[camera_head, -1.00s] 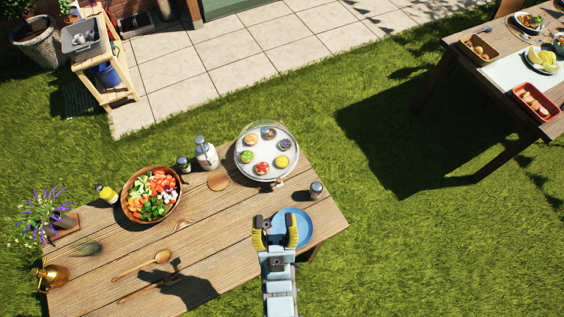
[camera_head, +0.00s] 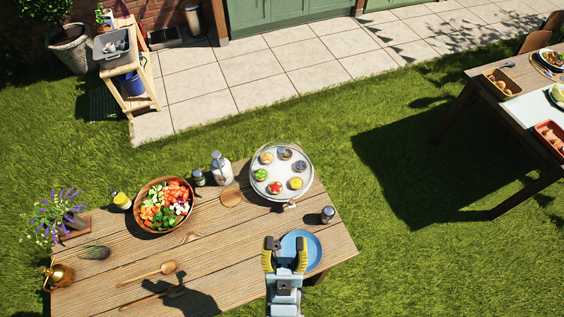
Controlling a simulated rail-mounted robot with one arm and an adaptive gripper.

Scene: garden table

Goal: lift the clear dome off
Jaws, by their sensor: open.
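The clear dome (camera_head: 279,150) sits over a round pale tray of several small colourful tarts at the back right of the wooden table (camera_head: 215,255). Its see-through wall is faint, and a small knob-like piece (camera_head: 290,205) shows at its near edge. My gripper (camera_head: 285,246) is open and empty, with yellow-and-dark fingers. It is in front of the dome, clear of it, and overlaps the left part of a blue plate (camera_head: 308,242) in the picture. Its height above the plate is hard to tell.
A dark-topped shaker (camera_head: 327,214) stands right of the gripper. A bottle (camera_head: 221,167), a small jar (camera_head: 198,177) and a salad bowl (camera_head: 136,196) stand left of the dome. Wooden spoons (camera_head: 150,272) lie at the front left. A second table (camera_head: 490,72) stands far right.

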